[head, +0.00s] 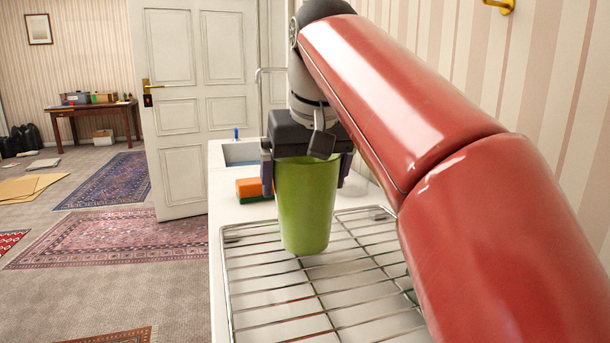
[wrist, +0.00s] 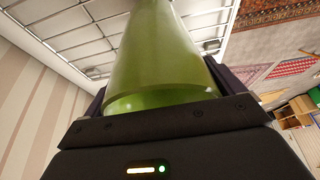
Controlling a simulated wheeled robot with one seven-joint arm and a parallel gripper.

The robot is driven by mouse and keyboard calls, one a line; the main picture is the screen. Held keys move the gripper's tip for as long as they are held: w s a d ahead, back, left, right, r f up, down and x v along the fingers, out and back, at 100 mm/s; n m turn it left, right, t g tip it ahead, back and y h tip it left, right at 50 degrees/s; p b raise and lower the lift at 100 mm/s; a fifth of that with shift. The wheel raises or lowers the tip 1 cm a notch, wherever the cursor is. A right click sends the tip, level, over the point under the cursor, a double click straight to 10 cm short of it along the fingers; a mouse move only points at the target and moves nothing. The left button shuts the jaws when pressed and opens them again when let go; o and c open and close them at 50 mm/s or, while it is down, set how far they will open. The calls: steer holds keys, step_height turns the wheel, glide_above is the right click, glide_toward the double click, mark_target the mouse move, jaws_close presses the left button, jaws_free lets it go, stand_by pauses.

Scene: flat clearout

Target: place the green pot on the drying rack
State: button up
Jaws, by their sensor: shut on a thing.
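The green pot (head: 306,203) is upright in my gripper (head: 307,165), which is shut on it near its rim with one finger on each side. The pot also fills the middle of the wrist view (wrist: 157,62). The metal wire drying rack (head: 325,311) lies on the white counter below and in front of the pot. In the head view the pot's base overlaps the rack's far part. I cannot tell whether the base touches the wires. The rack also shows at the upper left of the wrist view (wrist: 75,41). My red arm hides the rack's right side.
An orange and green sponge (head: 254,190) lies left of the pot, near the sink (head: 241,153). The counter's left edge drops to the carpeted floor. The visible rack wires are bare. A white door (head: 180,110) stands behind, and a striped wall is close on the right.

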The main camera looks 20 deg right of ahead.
steer(key=shift+f+b, duration=0.3)
steer(key=shift+f, duration=0.1)
steer(key=o, duration=1)
steer(key=p+v, duration=0.1)
steer(key=v, duration=0.6)
steer(key=shift+s+r+p, duration=0.2)
steer(key=shift+r+p, duration=0.2)
steer(key=shift+f, duration=0.1)
steer(key=b+x, duration=0.2)
steer(key=x, duration=0.6)
steer(key=shift+r+p, duration=0.55)
steer(key=shift+r, duration=0.1)
